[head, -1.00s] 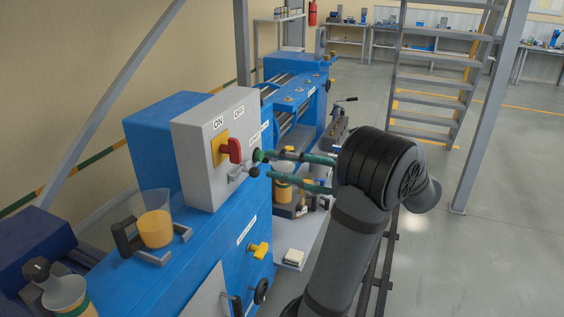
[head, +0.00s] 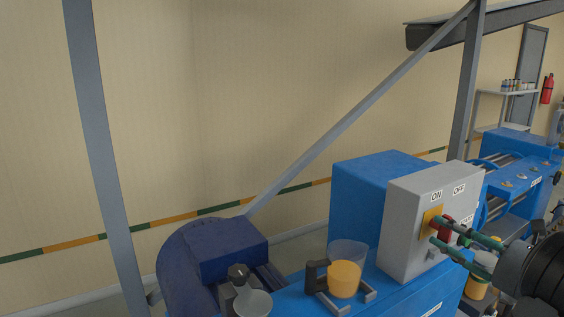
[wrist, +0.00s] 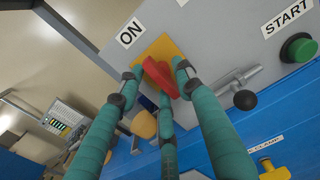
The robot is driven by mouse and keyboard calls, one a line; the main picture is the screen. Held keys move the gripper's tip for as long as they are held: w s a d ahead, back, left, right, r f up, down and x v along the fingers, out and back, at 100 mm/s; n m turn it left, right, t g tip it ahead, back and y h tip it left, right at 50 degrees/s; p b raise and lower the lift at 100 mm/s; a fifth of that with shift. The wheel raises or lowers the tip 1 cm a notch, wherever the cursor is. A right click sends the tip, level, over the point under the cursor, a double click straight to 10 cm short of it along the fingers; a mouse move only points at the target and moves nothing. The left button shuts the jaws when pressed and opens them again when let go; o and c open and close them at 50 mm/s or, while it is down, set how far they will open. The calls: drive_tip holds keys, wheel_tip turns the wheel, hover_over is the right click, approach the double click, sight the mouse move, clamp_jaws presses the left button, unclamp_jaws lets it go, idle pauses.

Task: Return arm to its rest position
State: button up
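The grey control box (head: 412,232) carries a red switch handle (wrist: 160,78) on a yellow plate (wrist: 158,50), with ON and OFF labels. In the wrist view my gripper (wrist: 157,75) has its teal fingers spread on either side of the red handle, with a third finger below. Gaps show between the fingers; contact with the handle is unclear. In the head view my gripper (head: 436,231) reaches in from the right, in front of the switch and partly hiding the red handle. My arm shows only at the right edge.
A green START button (wrist: 298,48) and a lever with a black knob (wrist: 245,99) sit beside the switch. A diagonal grey brace (head: 350,123) crosses behind.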

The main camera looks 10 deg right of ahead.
drive_tip(key=shift+w+a, duration=0.2)
drive_tip(key=shift+w, duration=0.4)
drive_tip(key=shift+s, duration=0.1)
